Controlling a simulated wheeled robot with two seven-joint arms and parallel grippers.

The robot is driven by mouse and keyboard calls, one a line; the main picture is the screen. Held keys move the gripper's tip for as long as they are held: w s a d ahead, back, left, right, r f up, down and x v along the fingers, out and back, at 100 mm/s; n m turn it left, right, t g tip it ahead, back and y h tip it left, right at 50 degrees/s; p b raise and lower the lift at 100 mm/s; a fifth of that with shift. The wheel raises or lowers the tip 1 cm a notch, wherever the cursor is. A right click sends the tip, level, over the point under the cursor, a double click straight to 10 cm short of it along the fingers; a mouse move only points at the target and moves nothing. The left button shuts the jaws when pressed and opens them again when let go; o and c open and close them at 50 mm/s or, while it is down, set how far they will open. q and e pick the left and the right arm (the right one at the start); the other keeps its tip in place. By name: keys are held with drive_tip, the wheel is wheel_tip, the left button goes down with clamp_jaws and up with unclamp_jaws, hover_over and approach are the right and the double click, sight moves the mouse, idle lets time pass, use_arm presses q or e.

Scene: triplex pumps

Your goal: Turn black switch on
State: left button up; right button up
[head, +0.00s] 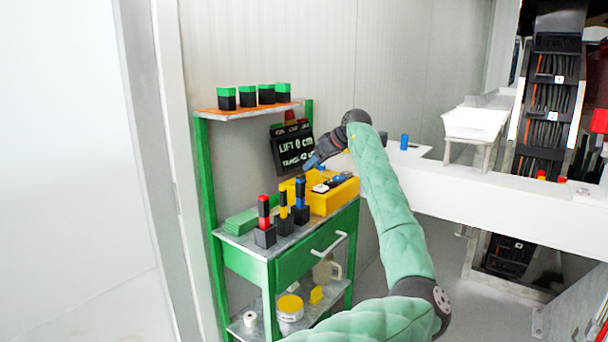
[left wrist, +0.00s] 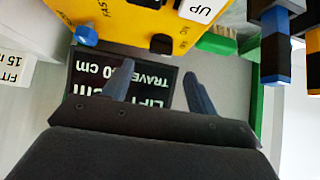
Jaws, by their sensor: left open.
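The yellow control box (head: 325,198) sits on the green cart's upper shelf, with a white button and small controls on its top. In the left wrist view the box (left wrist: 130,18) shows upside down at the top edge. A small black switch (left wrist: 162,43) is at its near edge, beside small lettering. My left gripper (head: 313,162) is above and behind the box in the head view. Its two blue-grey fingers (left wrist: 155,82) are apart and empty, below the switch in the wrist view and not touching it. The switch is too small to make out in the head view.
A black display (head: 292,148) reading LIFT 0 cm stands behind the box. Red, yellow and blue-topped black posts (head: 264,222) stand at the shelf's front left. Green-topped black blocks (head: 247,97) line the top shelf. A white bench (head: 490,172) is at right.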

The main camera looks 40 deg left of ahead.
sight(301, 175)
use_arm(q)
drive_tip(key=shift+x, duration=3.55)
drive_tip(key=shift+c, duration=0.5)
